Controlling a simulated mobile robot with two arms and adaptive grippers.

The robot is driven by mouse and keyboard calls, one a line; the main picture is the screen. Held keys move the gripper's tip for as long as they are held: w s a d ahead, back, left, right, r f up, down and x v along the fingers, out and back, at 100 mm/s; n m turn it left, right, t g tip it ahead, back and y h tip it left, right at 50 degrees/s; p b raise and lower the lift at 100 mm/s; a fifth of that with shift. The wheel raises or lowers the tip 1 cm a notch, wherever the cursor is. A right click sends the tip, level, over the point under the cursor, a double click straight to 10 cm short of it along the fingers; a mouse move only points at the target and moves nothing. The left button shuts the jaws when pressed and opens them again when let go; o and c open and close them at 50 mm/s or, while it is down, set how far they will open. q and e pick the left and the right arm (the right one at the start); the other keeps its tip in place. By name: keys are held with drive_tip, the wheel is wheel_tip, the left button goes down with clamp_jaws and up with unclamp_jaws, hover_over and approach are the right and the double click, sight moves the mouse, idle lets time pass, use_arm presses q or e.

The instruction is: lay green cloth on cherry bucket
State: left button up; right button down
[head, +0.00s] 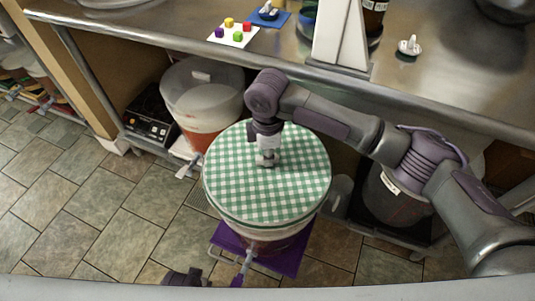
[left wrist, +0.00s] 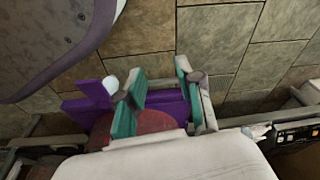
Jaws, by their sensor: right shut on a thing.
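The green checked cloth (head: 225,178) is spread over the top of a bucket (head: 275,242) and hangs a little over its rim. The bucket's rim and lid are hidden, and dark reddish contents show low in its wall. My right gripper (head: 267,158) comes down on the middle of the cloth and is shut on it; the pinched part is mostly hidden. My left gripper (left wrist: 163,103) is open and empty in the left wrist view, its teal pads apart. In the head view only part of it shows at the bottom edge, left of the bucket's tap (head: 246,262).
The bucket stands on a purple base (head: 292,258). Another bucket (head: 203,100) with orange-red contents stands behind left, under the steel counter (head: 150,20). A dark-filled bucket (head: 385,205) is at right, behind my right arm. Tiled floor (head: 110,225) at left is clear.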

drive_tip(key=shift+f+b, duration=0.6)
drive_tip(key=shift+b, duration=0.15)
drive_tip(key=shift+f, duration=0.15)
drive_tip(key=shift+f+b, duration=0.6)
drive_tip(key=shift+b, duration=0.55)
drive_tip(key=shift+f, duration=0.2)
use_arm(q)
drive_tip(key=w+r, duration=0.3)
drive_tip(key=r, duration=1)
drive_tip(key=shift+w+d+t, duration=0.15)
drive_tip(key=shift+t, duration=0.25)
use_arm(e)
drive_tip(key=shift+f, duration=0.7)
use_arm(q)
drive_tip(key=shift+f, duration=0.1)
drive_tip(key=shift+f, duration=0.45)
drive_tip(key=shift+f, duration=0.1)
